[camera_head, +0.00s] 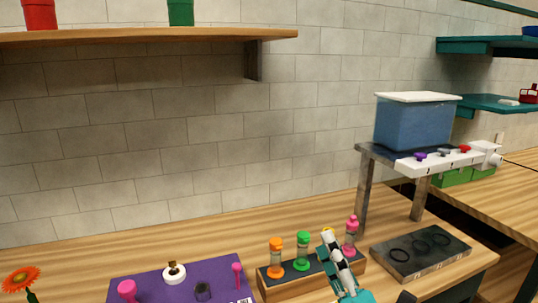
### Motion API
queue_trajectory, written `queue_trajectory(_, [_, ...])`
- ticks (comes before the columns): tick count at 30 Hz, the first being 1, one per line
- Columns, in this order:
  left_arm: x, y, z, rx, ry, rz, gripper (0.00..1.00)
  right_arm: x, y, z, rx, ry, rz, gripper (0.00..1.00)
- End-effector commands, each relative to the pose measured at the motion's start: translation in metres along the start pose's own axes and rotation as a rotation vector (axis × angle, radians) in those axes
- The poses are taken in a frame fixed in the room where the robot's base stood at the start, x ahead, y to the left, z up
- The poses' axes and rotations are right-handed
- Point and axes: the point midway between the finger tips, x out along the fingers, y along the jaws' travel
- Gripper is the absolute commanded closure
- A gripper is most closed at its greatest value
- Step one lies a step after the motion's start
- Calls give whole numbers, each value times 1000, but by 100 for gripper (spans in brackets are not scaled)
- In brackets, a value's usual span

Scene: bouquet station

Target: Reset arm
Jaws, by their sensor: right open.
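My right gripper (329,236) rises from the bottom edge, right of centre, with a teal part below it. It is open, and I see nothing held in it. It stands in front of the wooden rack (290,288), between the green-topped vial (302,252) and the pink-topped vial (350,236). I cannot tell whether it touches the rack. My left gripper is not in view.
An orange-topped vial (276,257) is also in the rack. A purple mat (217,266) with small items lies left. A dark tray with rings (420,263) lies right, near a stand with a blue tank (415,124). An orange flower (20,279) is far left.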

Motion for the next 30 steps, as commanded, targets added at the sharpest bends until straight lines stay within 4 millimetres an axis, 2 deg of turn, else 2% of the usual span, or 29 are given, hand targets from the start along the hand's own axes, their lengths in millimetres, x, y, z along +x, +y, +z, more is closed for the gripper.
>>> queue_trajectory(1, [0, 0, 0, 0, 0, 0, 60, -18, -32, 14, 173, -89, -140, 47])
queue_trajectory(4, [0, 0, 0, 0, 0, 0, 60, -63, -92, 31, 490, -276, -399, 47])
queue_trajectory(6, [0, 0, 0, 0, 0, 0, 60, -102, -128, 33, 682, -409, -569, 47])
queue_trajectory(10, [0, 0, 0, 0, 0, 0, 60, -184, -176, 18, 975, -656, -859, 47])
queue_trajectory(12, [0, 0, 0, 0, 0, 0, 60, -225, -189, 7, 1089, -776, -989, 47])
queue_trajectory(15, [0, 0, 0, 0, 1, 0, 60, -273, -196, -10, 1203, -922, -1140, 47])
queue_trajectory(21, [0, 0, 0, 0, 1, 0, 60, -348, -191, -40, 1342, -1164, -1379, 47])
queue_trajectory(25, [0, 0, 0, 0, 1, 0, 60, -390, -178, -57, 1394, -1309, -1518, 47])
queue_trajectory(26, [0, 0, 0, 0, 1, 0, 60, -395, -181, -60, 1397, -1328, -1536, 47])
queue_trajectory(27, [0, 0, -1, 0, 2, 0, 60, -396, -196, -64, 1391, -1323, -1535, 47])
queue_trajectory(30, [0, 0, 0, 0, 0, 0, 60, -404, -224, -73, 1383, -1326, -1546, 47])
